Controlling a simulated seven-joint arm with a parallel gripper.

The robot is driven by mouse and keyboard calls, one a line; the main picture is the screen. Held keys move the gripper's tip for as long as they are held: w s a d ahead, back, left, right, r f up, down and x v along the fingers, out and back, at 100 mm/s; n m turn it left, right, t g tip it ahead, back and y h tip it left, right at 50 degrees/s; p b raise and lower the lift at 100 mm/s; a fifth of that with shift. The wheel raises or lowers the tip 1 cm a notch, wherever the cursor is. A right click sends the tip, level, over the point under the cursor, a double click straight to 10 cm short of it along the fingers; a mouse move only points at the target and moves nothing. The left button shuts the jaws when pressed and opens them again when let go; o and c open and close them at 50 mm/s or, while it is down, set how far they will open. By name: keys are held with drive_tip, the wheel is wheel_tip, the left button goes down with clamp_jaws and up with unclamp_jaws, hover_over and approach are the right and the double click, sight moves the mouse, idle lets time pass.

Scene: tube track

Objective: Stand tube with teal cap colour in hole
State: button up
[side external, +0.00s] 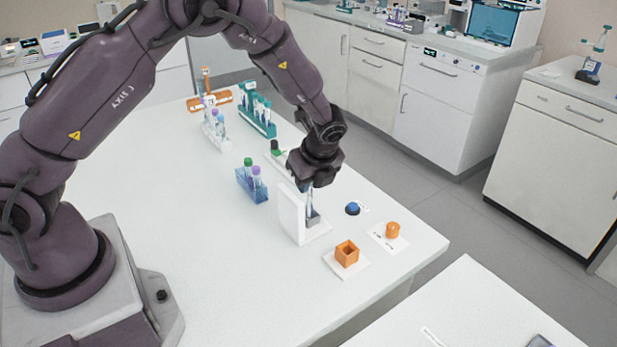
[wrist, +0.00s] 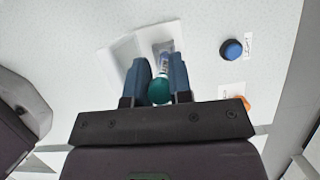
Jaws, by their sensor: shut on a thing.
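My gripper (side external: 311,183) points down over the white stand with an upright panel (side external: 291,214) near the right side of the table. In the wrist view the two fingers (wrist: 158,88) are shut around the tube with the teal cap (wrist: 158,91). The cap lies between the fingers, and the clear, labelled tube body (wrist: 165,62) extends beyond it. In the side view the tube (side external: 309,201) hangs below the gripper, roughly upright, its lower end at a small grey holder (side external: 313,219) on the stand. I cannot tell whether its bottom is inside the holder's hole.
An orange square block with an opening (side external: 347,253), an orange cylinder (side external: 392,229) and a blue button (side external: 352,208) stand to the right. A blue rack (side external: 252,188) with capped tubes is left of the stand. A teal rack (side external: 258,118) stands farther back. The table's left front is clear.

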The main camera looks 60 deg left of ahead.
drive_tip(key=shift+f, duration=0.3)
idle(0.4)
drive_tip(key=o, duration=0.9)
drive_tip(key=v, duration=1.3)
